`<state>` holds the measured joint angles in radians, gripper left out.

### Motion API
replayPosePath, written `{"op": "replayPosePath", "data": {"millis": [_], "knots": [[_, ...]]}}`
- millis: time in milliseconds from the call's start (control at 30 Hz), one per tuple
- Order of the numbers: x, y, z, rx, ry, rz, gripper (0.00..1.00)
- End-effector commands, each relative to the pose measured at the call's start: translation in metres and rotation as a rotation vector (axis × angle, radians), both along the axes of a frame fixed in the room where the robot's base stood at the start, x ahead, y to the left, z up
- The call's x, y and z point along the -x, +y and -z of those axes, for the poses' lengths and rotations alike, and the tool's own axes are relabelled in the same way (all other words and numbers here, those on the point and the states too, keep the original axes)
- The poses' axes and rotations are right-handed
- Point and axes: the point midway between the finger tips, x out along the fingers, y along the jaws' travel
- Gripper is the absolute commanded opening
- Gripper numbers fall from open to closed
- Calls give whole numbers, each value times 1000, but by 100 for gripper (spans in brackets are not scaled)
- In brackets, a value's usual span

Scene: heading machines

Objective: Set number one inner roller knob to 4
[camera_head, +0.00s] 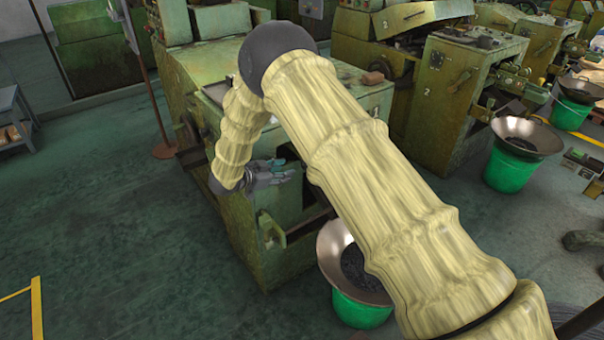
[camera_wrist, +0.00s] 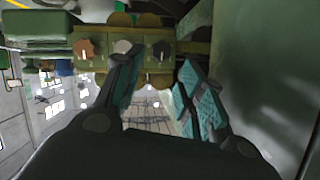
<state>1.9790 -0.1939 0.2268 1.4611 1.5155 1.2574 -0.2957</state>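In the wrist view a green panel carries a row of round knobs: a brown-orange knob (camera_wrist: 86,48), a pale grey knob (camera_wrist: 122,47) and a dark knob (camera_wrist: 160,51). I cannot tell which is the inner roller knob, and no dial numbers are readable. My gripper (camera_wrist: 160,90) is open and empty, its two dark fingers with teal pads spread apart below the knobs. The left fingertip overlaps the picture near the grey knob; touching cannot be told. In the head view my gripper (camera_head: 280,172) is at the front of the nearest green machine (camera_head: 243,215).
My sleeved arm covers much of this machine in the head view. A green bucket with a metal funnel (camera_head: 333,262) stands at its front right. Another machine marked 2 (camera_head: 440,100) stands to the right.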

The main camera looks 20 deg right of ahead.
Motion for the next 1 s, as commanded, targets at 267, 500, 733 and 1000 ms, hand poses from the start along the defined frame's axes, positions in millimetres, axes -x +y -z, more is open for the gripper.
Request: {"op": "replayPosePath", "data": {"millis": [267, 500, 733, 1000], "knots": [[-9, -5, -2, -12, -15, 36, 39], [-24, -37, 11, -12, -15, 35, 39], [-38, -66, 24, -12, -15, 34, 39], [-47, -83, 33, -11, -15, 33, 39]]}}
